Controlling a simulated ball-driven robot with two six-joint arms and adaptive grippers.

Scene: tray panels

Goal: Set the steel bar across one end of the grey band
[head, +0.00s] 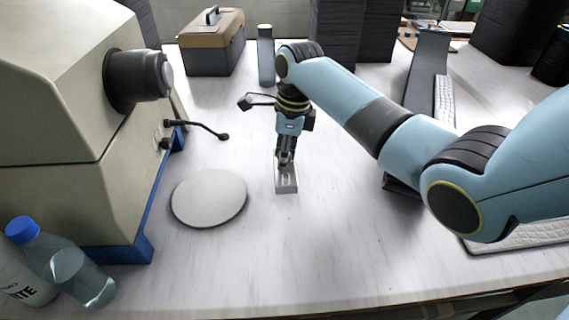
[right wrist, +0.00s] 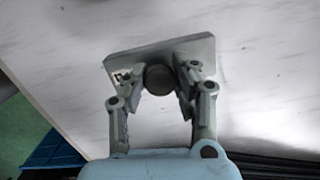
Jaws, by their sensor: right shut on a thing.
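The steel bar (head: 287,185) is a small flat grey block with pale markings on top. It is on or just above the white table; I cannot tell which. In the right wrist view, the bar (right wrist: 160,53) has a dark round knob (right wrist: 158,79) at its middle. My right gripper (head: 286,158) points down over the bar, and its fingers (right wrist: 158,85) are shut around the knob. A long dark grey strip (head: 427,72), which looks like the grey band, lies to the right. My right arm hides its middle. My left gripper is out of view.
A round pale plate (head: 209,198) lies left of the bar. A toolbox (head: 211,45) and a grey cylinder (head: 266,55) stand behind. A white keyboard-like strip (head: 445,100) borders the band.

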